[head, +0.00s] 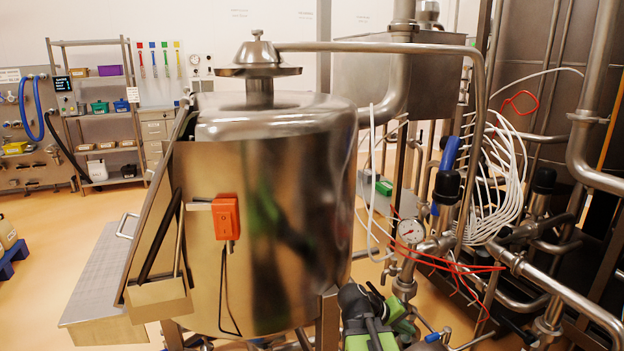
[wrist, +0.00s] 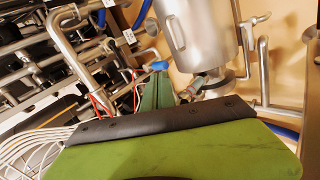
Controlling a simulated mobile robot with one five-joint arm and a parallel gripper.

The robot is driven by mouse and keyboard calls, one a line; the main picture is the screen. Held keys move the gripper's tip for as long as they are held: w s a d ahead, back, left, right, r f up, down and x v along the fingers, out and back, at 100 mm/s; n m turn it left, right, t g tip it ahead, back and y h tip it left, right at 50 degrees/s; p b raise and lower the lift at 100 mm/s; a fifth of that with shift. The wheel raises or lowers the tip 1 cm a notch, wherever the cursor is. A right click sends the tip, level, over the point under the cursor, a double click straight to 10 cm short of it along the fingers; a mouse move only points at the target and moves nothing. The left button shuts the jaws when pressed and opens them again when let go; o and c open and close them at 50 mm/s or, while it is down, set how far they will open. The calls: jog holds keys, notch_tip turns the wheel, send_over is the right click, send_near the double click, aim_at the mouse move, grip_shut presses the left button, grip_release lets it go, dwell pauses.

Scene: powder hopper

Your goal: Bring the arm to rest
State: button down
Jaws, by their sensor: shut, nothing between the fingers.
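My gripper (wrist: 158,84) shows in the wrist view as narrow green fingers beyond a wide green and black body. The fingers are together and hold nothing. A blue valve handle shows just past the fingertips; I cannot tell how far off it is. In the head view, green and black parts of my arm (head: 368,318) show at the bottom, right of the steel hopper (head: 290,215). The fingertips cannot be made out there. The hopper is a shiny drum with a domed top and an orange switch box (head: 226,216) on its front.
Pipes, a pressure gauge (head: 410,232) and looped white hoses (head: 500,200) crowd the right side. A grey step (head: 95,285) stands left of the hopper. Shelves (head: 100,105) line the back left wall. Open floor (head: 60,225) lies at the left.

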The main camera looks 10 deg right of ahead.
jog(key=s+a+f+y, duration=0.1)
jog(key=a+f+y, duration=0.15)
jog(key=a, duration=0.65)
jog(key=a+f+n+y, duration=0.15)
jog(key=a+y, duration=0.25)
jog(key=a, duration=0.4)
jog(key=s+a+f+m+y, duration=0.1)
jog(key=a+f+y, duration=0.2)
jog(key=a, duration=0.6)
notch_tip(320, 180, up, 30)
jog(key=p, duration=3)
jog(key=shift+w+d+f+g, duration=0.2)
jog(key=shift+w+f+g, duration=0.05)
jog(key=shift+w+g, duration=0.05)
jog(key=shift+n, duration=0.25)
